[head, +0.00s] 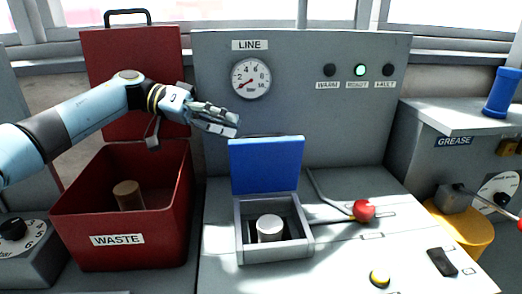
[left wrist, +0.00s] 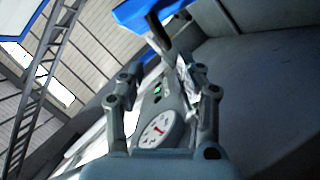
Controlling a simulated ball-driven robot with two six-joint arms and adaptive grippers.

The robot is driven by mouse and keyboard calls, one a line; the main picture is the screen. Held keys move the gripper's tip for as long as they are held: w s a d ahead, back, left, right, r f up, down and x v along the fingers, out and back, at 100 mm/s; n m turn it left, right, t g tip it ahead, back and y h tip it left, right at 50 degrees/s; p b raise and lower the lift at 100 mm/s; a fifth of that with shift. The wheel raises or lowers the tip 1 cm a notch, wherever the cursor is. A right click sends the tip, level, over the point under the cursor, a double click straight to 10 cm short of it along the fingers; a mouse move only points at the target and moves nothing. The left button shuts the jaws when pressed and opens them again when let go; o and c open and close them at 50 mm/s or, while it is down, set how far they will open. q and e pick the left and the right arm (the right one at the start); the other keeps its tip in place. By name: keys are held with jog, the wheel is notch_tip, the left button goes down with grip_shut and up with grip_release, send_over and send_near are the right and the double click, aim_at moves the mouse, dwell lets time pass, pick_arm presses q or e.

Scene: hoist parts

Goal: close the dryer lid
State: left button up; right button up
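The dryer is a small grey box (head: 241,244) on the bench, seen in the head view. Its blue lid (head: 266,165) stands open, upright at the back of the box. A pale cylinder (head: 270,228) sits inside. My left gripper (head: 232,124) is above and left of the lid's top edge, apart from it as far as I can tell. My right gripper is in neither view.
A red waste bin (head: 120,258) with its lid raised stands left, holding a brown cylinder (head: 128,195). A red-knobbed lever (head: 364,210) is right of the dryer. The LINE panel with a gauge (head: 251,78) rises behind. A yellow button (head: 380,279) sits in front.

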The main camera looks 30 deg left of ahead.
aim_at(261, 138)
pick_arm(q)
jog(key=shift+w+f, duration=0.1)
jog(key=shift+f, duration=0.5)
jog(key=x, duration=0.7)
jog(key=shift+d+r, duration=0.1)
jog(key=shift+d, duration=0.15)
grip_shut()
